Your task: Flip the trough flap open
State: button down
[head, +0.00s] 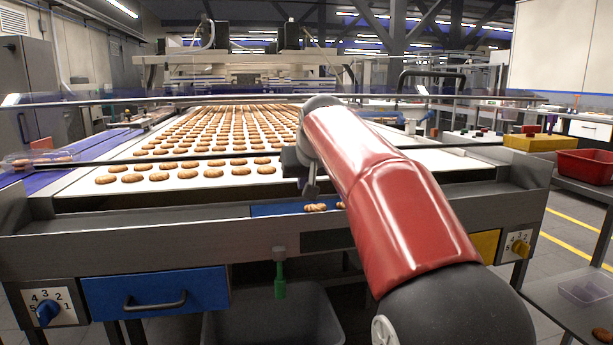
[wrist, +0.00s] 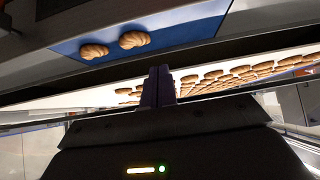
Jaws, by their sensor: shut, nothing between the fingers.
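A blue strip (head: 275,209) is set into the grey front rail of the conveyor, with biscuits (head: 316,207) on it; my arm partly covers it. I take it for the trough or its flap, but cannot tell which. In the wrist view the blue strip (wrist: 150,32) carries two biscuits (wrist: 134,40). A lever with a green handle (head: 280,288) hangs below the rail. My gripper (head: 310,192) is just above the rail at the strip. In the wrist view its fingers (wrist: 158,72) are together and empty, over the dark gap beside the strip; contact cannot be told.
The conveyor belt (head: 125,188) behind the rail carries many rows of biscuits. A clear guard bar spans the belt. A blue drawer (head: 155,293) and a dark bin (head: 262,318) are below. A red crate (head: 585,166) and yellow box (head: 540,143) stand right.

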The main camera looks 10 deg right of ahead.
aim_at(299, 212)
jog(key=x, duration=0.4)
jog(key=f, duration=0.3)
jog(key=shift+w+f, duration=0.25)
jog(key=shift+f, duration=0.05)
jog(key=shift+f+b, duration=0.3)
jog(key=shift+f, duration=0.15)
notch_tip(299, 212, down, 3)
jog(key=shift+a+r+b, duration=0.15)
jog(key=shift+b, duration=0.75)
jog(key=shift+r, duration=0.15)
